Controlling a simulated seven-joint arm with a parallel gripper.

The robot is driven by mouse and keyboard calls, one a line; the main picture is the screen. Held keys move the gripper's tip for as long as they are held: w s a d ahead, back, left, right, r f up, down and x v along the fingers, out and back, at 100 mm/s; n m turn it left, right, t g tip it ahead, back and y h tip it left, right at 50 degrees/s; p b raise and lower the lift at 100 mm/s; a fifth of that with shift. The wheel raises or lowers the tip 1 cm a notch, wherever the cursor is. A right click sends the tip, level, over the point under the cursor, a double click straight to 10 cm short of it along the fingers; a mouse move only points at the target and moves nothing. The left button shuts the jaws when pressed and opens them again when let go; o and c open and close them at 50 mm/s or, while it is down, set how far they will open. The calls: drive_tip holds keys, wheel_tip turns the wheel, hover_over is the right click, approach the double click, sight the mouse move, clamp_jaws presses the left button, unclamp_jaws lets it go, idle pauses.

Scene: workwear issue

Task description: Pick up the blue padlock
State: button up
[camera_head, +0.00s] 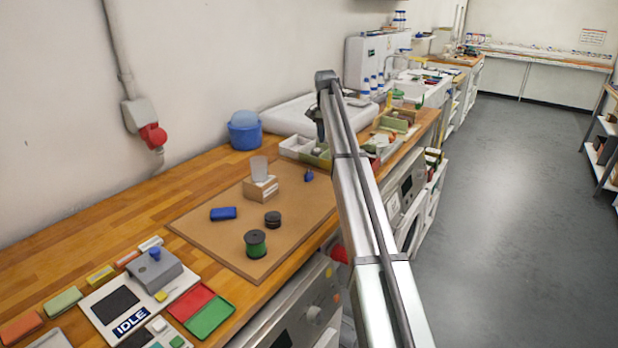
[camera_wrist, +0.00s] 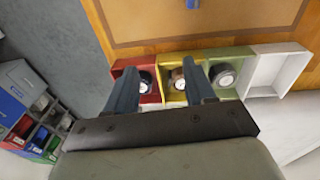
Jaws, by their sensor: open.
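A small dark blue object (camera_head: 308,175), which looks like the blue padlock, lies on the brown board near its far right side in the head view. A small blue piece (camera_wrist: 192,4) at the top edge of the wrist view, cut off by the frame, may be the same one. My gripper (camera_wrist: 158,75) is open and empty, with its two fingers pointing over a row of coloured bins. In the head view my gripper (camera_head: 318,128) hangs beyond the blue object, apart from it, and is partly hidden by my arm.
Red (camera_wrist: 122,66), yellow (camera_wrist: 170,60), green (camera_wrist: 240,50) and white (camera_wrist: 285,50) bins adjoin the board.

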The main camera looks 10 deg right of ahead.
drive_tip(key=a+n+y, duration=0.1)
drive_tip(key=a, duration=0.6)
hover_over(308, 174)
wheel_tip(308, 174, down, 8)
drive_tip(key=shift+s+f, duration=0.15)
drive_tip(key=shift+w+a+f, duration=0.1)
drive_tip(key=shift+f, duration=1.3)
drive_tip(key=shift+w+f, duration=0.1)
drive_tip(key=shift+f, duration=1.25)
clamp_jaws()
